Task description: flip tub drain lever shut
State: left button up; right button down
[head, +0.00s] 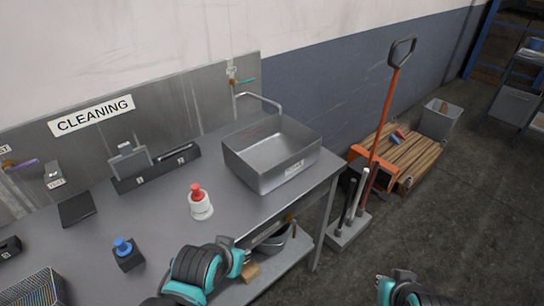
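The tub (256,170) is a grey metal basin at the right end of the steel table, with a small label on its front. A small brownish, lever-like part (290,218) shows below the table edge under the tub; I cannot tell whether it is the drain lever or how it is set. A teal-handled tap (245,82) is on the back panel behind the tub. My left gripper (238,252) is at the table's front edge, below and left of the tub, apart from it. My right gripper (392,284) is low over the floor at the bottom. Finger openings are unclear.
A red-topped white bottle (200,204) and a blue-knobbed black block (126,252) stand on the table (165,220). A dark bowl (270,245) is on the lower shelf. A rack of upright tools (348,232), an orange shovel (385,118) and a wooden pallet (412,158) stand right of the table.

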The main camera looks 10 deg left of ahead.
aim_at(294, 230)
jog(key=u, duration=1.85)
jog(key=k+j, duration=0.3)
jog(key=k+j+z, duration=0.15)
jog(key=k+j, duration=0.2)
jog(key=k, duration=0.2)
jog(key=k+j, duration=0.25)
jog(key=k, duration=0.15)
jog(key=z, duration=0.05)
